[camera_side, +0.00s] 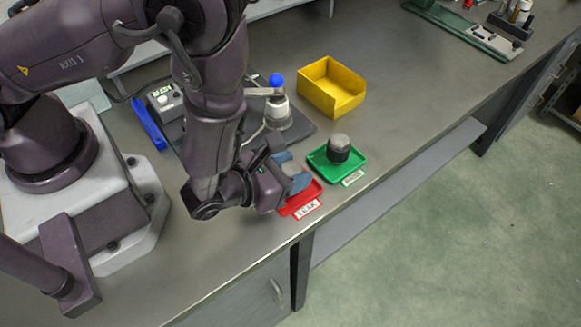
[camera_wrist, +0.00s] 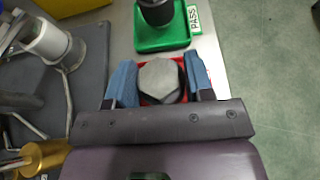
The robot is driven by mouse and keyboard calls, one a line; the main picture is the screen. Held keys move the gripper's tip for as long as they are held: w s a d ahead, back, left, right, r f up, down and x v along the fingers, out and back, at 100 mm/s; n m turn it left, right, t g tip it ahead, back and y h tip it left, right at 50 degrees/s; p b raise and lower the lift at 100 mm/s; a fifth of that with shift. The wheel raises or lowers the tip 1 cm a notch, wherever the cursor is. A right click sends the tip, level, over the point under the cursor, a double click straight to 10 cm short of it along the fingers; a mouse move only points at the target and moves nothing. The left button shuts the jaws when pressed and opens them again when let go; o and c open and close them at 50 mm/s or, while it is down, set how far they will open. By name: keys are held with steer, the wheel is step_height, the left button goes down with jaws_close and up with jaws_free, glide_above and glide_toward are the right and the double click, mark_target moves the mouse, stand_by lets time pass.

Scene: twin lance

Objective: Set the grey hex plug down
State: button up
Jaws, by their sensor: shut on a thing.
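The grey hex plug (camera_wrist: 160,81) sits between the two blue fingers of my gripper (camera_wrist: 159,78) in the wrist view. My gripper is shut on it. A red tray (camera_side: 310,189) is directly below, with a white label on its front edge; the red also shows around the plug in the wrist view (camera_wrist: 150,100). In the side view my gripper (camera_side: 293,177) is low over the red tray, and the fingers hide the plug. I cannot tell whether the plug touches the tray floor.
A green tray (camera_side: 322,163) labelled PASS stands beside the red one and holds a dark plug with a grey top (camera_side: 339,148). A yellow bin (camera_side: 331,88) stands behind. A fixture with a blue ball knob (camera_side: 276,80) is on a dark plate. The bench's front edge is close.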

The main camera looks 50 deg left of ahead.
steer(key=shift+f, duration=0.15)
steer(key=o, duration=1.1)
